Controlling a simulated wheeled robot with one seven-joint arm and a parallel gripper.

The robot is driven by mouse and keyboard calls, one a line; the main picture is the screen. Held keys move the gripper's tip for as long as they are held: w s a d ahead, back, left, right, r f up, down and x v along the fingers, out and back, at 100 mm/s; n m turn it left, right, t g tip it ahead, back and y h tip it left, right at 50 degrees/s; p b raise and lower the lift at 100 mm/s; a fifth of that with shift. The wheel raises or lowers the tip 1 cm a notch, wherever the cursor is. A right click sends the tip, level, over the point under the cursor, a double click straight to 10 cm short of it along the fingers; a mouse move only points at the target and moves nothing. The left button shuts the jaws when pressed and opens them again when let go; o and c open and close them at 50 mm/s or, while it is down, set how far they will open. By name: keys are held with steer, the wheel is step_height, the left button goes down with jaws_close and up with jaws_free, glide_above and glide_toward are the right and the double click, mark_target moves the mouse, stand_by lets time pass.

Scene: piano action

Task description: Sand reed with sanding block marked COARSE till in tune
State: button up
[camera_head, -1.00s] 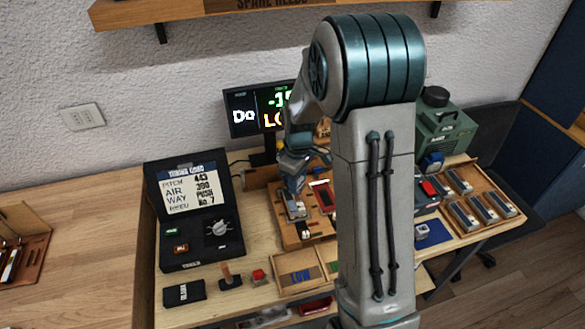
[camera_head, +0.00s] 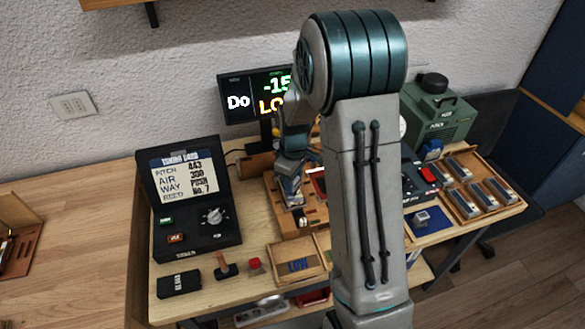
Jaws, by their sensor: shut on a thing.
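My gripper (camera_head: 290,180) points down over the wooden work stand (camera_head: 288,220) in the middle of the bench. It is shut on a small grey block (camera_head: 292,200), mostly hidden by the fingers; I cannot read any COARSE mark on it. The reed is too small or hidden to make out, and I cannot tell whether the block touches it.
An open black case (camera_head: 205,240) with a tuning card stands left. A wooden tray marked LOW (camera_head: 297,263) lies in front. A tray of several grey blocks (camera_head: 465,208) and a green machine (camera_head: 440,118) are at right. My arm hides the bench's middle right.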

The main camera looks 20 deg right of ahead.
step_height(320, 180, down, 2)
steer(key=shift+f+b, duration=0.1)
steer(key=shift+b, duration=0.35)
steer(key=shift+a+f, duration=0.25)
steer(key=shift+a, duration=0.35)
steer(key=shift+c, duration=0.4)
steer(key=shift+a+r, duration=0.1)
steer(key=shift+a, duration=0.4)
steer(key=shift+d+p, duration=0.3)
steer(key=shift+d, duration=0.75)
steer(key=shift+a, duration=1.15)
steer(key=shift+d, duration=1.15)
steer(key=shift+a, duration=1.15)
step_height(320, 180, up, 2)
steer(key=shift+w+r+p, duration=0.1)
steer(key=shift+p, duration=0.25)
steer(key=shift+d+r+p, duration=0.1)
steer(key=shift+r+p, duration=0.2)
steer(key=shift+r, duration=0.1)
steer(key=shift+r+p, duration=1.5)
steer(key=shift+r, duration=1)
